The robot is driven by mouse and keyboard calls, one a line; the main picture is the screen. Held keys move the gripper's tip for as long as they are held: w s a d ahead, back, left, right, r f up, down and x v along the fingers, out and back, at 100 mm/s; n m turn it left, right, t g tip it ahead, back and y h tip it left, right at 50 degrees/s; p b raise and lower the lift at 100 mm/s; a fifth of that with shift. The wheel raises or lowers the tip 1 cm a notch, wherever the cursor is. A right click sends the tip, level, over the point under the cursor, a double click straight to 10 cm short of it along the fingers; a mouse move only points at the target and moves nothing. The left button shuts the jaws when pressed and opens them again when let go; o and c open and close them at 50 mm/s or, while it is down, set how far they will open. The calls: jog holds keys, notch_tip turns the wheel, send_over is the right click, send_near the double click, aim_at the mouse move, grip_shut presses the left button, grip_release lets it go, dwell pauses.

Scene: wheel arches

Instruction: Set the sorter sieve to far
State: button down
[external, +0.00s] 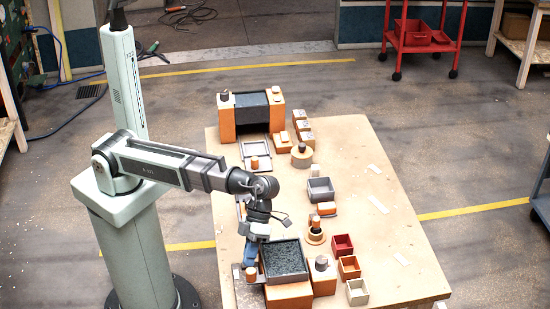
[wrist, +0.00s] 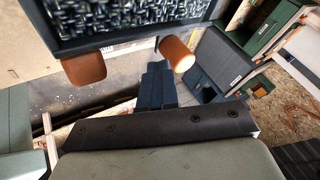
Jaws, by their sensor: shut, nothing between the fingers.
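The sorter sieve (external: 284,258) is a dark, speckled screen in a grey frame, on an orange base (external: 289,295) at the near end of the table. Its speckled screen (wrist: 135,14) also fills the top of the wrist view. My gripper (external: 250,262) is low at the sieve's left side, shut and empty. In the wrist view its dark fingers (wrist: 157,82) point at the gap below the sieve frame. An orange cylindrical knob (wrist: 178,53) is just right of the fingertips, and another orange peg (wrist: 84,69) is to the left. I cannot tell whether the fingers touch the knob.
Small red (external: 342,245), orange (external: 349,267) and pale (external: 357,292) bins line the right. The table's right strip is mostly clear.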

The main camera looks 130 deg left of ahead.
aim_at(250, 279)
jog(key=shift+w+d, duration=0.1)
jog(key=shift+w, duration=0.05)
jog(key=shift+w+d, duration=1.55)
jog(key=s+a+r, duration=0.5)
jog(key=a+r, duration=0.3)
jog(key=shift+a, duration=0.15)
